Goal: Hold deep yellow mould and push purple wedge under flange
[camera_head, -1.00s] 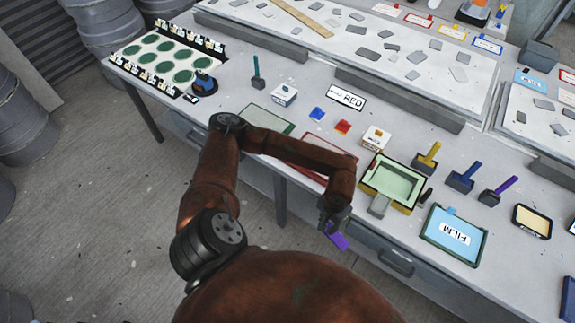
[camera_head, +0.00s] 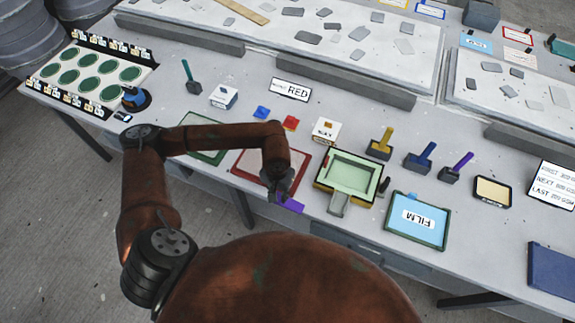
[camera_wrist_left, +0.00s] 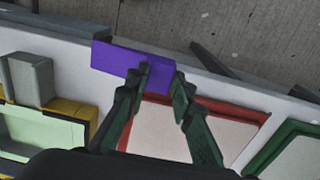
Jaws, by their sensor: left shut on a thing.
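My left gripper (camera_head: 277,187) is shut on the purple wedge (camera_head: 291,205), near the front edge of the table by the red-framed panel. In the left wrist view the gripper (camera_wrist_left: 162,82) holds the wedge (camera_wrist_left: 112,60), which sticks out to the left. The deep yellow mould (camera_head: 321,185) has a pale green hollow and a dark rim, and sits to the right of the wedge. Part of it shows at the left of the left wrist view (camera_wrist_left: 62,106). The wedge is apart from the mould. My right gripper is not in view.
A grey block (camera_head: 338,204) stands at the mould's front side. A dark small object (camera_head: 383,186) is at its right. The blue FILM tray (camera_head: 418,220) lies further right. Yellow, blue and purple-handled mallets (camera_head: 455,168) stand behind. The red-framed panel (camera_head: 240,168) lies left.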

